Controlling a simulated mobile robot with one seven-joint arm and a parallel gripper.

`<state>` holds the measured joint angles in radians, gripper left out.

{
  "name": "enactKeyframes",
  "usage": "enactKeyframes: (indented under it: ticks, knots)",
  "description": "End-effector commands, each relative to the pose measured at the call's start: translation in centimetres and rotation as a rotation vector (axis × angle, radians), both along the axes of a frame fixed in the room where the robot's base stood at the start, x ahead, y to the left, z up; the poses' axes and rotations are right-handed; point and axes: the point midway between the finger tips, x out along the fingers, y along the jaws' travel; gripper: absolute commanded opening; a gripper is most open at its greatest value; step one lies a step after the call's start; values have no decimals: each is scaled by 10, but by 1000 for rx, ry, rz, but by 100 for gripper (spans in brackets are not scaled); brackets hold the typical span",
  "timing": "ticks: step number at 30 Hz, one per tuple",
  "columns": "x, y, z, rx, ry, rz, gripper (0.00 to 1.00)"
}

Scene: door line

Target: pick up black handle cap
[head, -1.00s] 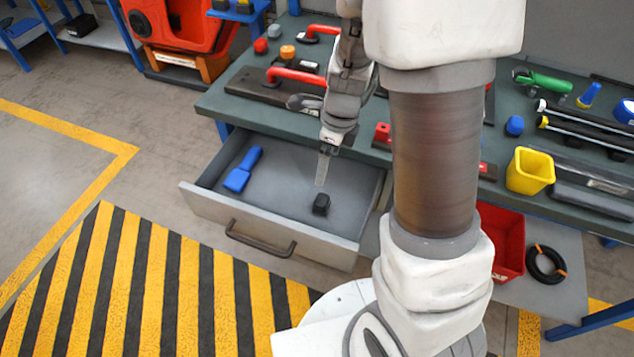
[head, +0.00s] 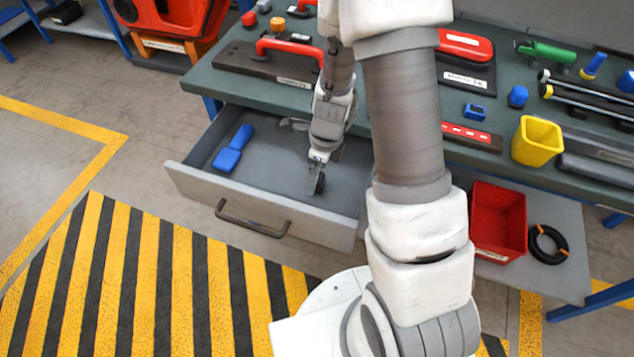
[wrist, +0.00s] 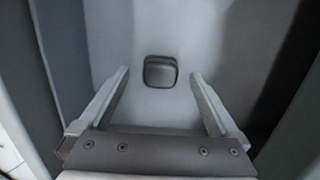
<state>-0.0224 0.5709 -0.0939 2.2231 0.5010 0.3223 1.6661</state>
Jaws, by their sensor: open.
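The black handle cap (wrist: 160,72) lies on the floor of the open grey drawer (head: 285,160). In the wrist view it is a small dark rounded block, centred just beyond and between my fingertips. In the head view it is mostly hidden by my gripper (head: 314,186), with a dark part (head: 320,184) showing beside the fingers. My gripper is lowered into the drawer over the cap. In the wrist view my gripper (wrist: 160,77) has its two fingers spread apart with nothing between them touching.
A blue tool (head: 233,148) lies at the drawer's left. The drawer's front wall with its handle (head: 252,222) and its side walls surround my gripper. The workbench (head: 215,80) above holds several tools. A red bin (head: 498,222) and a yellow cup (head: 537,141) are at right.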

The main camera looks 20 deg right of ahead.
Motion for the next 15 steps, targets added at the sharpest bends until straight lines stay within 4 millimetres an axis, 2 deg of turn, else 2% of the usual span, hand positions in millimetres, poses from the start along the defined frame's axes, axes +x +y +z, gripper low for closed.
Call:
enactKeyframes:
  ticks: [1,3,11,15]
  knots:
    - [0,0,-12,0,1,-1,98]
    - [1,1,-21,0,2,0,98]
    - [2,2,-23,-1,-2,0,98]
    - [2,2,-23,-1,-2,0,74]
